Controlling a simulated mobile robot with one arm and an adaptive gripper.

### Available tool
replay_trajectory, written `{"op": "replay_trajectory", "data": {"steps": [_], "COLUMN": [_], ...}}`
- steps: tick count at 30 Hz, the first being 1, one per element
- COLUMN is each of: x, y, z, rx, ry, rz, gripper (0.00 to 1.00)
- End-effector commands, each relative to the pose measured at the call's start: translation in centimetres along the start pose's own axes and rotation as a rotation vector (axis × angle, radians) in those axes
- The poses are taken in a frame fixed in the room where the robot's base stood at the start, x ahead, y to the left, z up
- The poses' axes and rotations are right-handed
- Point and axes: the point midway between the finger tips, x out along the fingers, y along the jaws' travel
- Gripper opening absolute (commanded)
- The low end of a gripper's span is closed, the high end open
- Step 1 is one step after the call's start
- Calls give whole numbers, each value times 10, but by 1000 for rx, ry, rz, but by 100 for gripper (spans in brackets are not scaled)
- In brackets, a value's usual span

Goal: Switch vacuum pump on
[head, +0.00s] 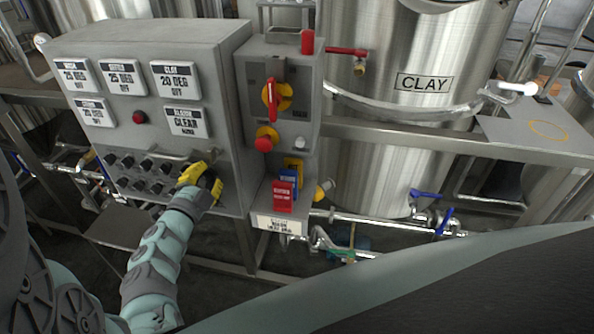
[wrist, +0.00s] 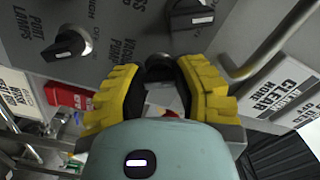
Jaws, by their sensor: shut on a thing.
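The grey control panel (head: 95,50) carries rows of black rotary switches (head: 145,165) near its lower edge. My gripper (head: 203,182), with yellow fingers, is at the right end of these rows. In the wrist view, my gripper (wrist: 160,85) is shut on a dark switch knob (wrist: 159,66), with one finger on each side.
A metal handle bar (wrist: 280,40) projects nearby. A red-handled switch box (head: 272,95) and red lockout tags (head: 283,195) are to the right.

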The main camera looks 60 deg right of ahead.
Motion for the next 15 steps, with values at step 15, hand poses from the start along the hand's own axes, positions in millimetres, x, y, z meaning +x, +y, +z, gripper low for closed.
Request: {"op": "replay_trajectory", "data": {"steps": [15], "x": [1], "y": [3], "z": [-2], "rx": [129], "ry": [8], "rz": [0], "gripper": [0]}}
